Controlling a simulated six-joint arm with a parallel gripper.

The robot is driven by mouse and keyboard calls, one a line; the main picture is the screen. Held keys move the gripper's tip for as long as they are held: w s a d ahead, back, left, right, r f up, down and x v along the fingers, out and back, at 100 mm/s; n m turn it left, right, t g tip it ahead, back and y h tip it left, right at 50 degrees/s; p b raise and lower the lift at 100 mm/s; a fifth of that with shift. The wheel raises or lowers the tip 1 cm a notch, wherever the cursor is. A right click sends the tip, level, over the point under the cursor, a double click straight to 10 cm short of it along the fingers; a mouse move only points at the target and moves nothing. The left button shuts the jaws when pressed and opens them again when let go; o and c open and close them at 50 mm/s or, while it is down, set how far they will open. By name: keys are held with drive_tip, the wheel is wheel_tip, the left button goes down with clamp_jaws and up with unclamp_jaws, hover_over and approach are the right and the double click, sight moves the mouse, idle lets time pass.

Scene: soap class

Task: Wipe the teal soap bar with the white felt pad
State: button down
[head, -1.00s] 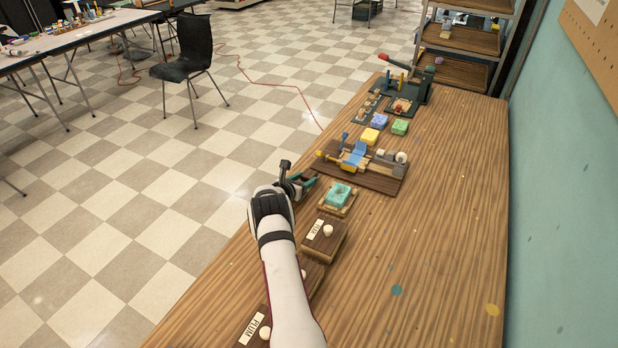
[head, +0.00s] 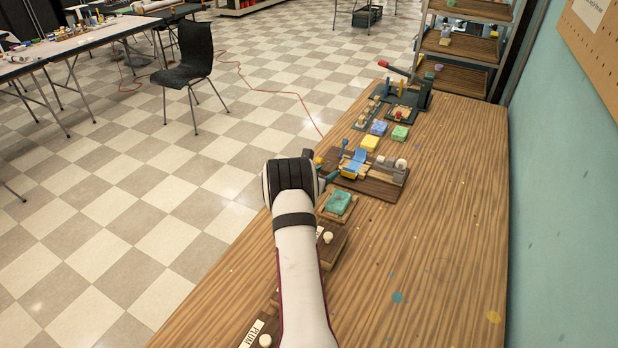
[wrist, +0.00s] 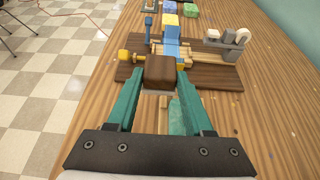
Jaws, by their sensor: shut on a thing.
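The teal soap bar (head: 338,202) lies on a small wooden tray (head: 327,214) near the table's left edge. In the wrist view the soap (wrist: 177,118) shows partly, behind my right finger. My gripper (wrist: 160,74) is shut on a brown wooden block (wrist: 160,70), held between the teal fingertips. In the head view my arm covers most of my gripper, which is left of and slightly beyond the soap.
Beyond the soap stands a wooden fixture with a blue slide (head: 353,163) and a grey-and-white part at right. Yellow (head: 370,143), blue-violet (head: 378,128) and green (head: 400,132) blocks lie farther back. A box labelled PLUM (head: 254,333) is near me. The table's right side is clear.

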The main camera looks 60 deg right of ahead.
wheel_tip(320, 180, up, 3)
hover_over(339, 198)
drive_tip(key=a, duration=0.7)
drive_tip(key=shift+d+f, duration=0.1)
drive_tip(key=shift+f, duration=3)
drive_tip(key=shift+s+d+f, duration=0.1)
drive_tip(key=shift+d+f, duration=0.3)
drive_tip(key=shift+f, duration=0.3)
drive_tip(key=shift+d, duration=3)
drive_tip(key=shift+a, duration=3.35)
drive_tip(key=shift+a+r, duration=0.1)
drive_tip(key=shift+r, duration=0.05)
wheel_tip(339, 198, up, 8)
